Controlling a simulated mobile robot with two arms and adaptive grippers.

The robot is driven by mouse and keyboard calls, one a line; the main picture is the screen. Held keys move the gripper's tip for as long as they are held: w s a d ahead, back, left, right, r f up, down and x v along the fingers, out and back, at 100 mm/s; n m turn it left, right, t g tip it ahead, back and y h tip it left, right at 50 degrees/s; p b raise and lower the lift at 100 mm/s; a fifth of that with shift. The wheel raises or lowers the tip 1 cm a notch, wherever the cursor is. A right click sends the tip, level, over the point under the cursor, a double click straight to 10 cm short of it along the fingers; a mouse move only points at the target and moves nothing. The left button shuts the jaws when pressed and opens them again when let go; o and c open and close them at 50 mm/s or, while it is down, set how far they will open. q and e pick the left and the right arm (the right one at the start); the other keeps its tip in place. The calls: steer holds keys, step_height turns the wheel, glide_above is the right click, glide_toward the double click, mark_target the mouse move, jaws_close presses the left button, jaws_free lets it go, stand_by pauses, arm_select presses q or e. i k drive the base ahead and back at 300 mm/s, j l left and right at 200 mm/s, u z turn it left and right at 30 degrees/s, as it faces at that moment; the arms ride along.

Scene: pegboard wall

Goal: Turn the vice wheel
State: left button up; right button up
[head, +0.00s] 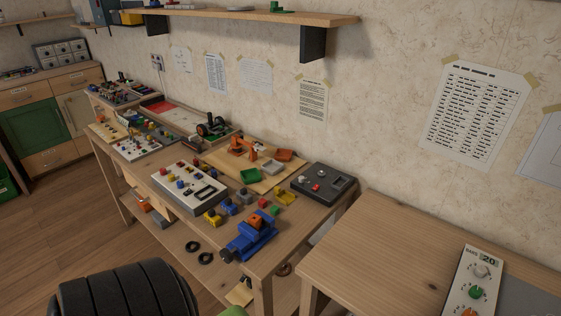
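A blue vice (250,240) sits at the near front corner of the wooden workbench. An orange block (256,221) with a dark spot on top is at its upper side. A small dark part (227,256) shows at the vice's front left end; it is too small to tell whether this is the wheel. Neither of my grippers is in view.
Small blue, yellow and red pieces, a white panel (187,187) and a black box (323,184) crowd the bench beside the vice. A second wooden table (390,255) stands right, mostly bare. A black ribbed shape (125,291) fills the bottom left.

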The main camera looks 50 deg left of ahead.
mark_target(226, 255)
steer(key=k+j+z, duration=0.1)
steer(key=j+z, duration=0.2)
steer(key=j, duration=0.2)
steer(key=k+j+z, duration=0.25)
steer(key=j, duration=0.2)
steer(key=j+z, duration=0.3)
steer(key=j, duration=0.15)
steer(key=k+j+z, duration=0.55)
steer(key=j, duration=0.15)
